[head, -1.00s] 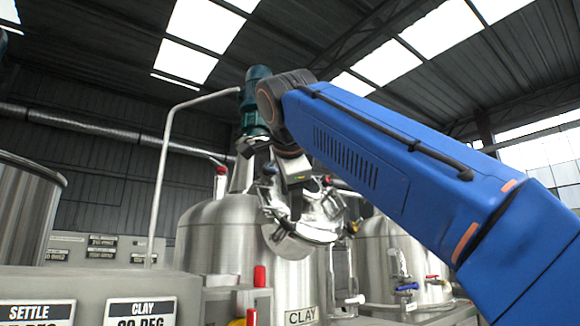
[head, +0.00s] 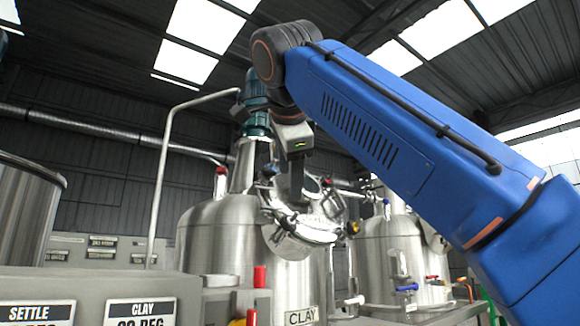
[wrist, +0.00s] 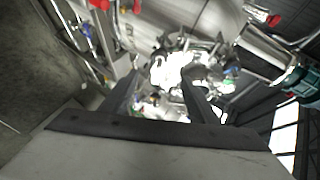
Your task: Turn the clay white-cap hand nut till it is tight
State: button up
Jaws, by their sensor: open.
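The clay tank (head: 215,245) is a brushed steel vessel with a CLAY plate (head: 302,316). Its bright, reflective round hatch (head: 300,228) faces forward, with small fittings around the rim, including a yellow cap (head: 353,227). I cannot pick out the white-cap hand nut for sure; glare and my gripper cover part of the rim. My gripper (head: 297,195) points down and overlaps the upper part of the hatch in the head view. In the wrist view, my open fingers (wrist: 162,88) frame the blurred, glaring hatch fittings; nothing is visibly held.
A second steel tank (head: 375,255) with a blue-handled valve (head: 407,287) is at right. A pale pipe (head: 166,155) rises at left.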

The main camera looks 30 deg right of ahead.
jog(key=shift+v, duration=1.15)
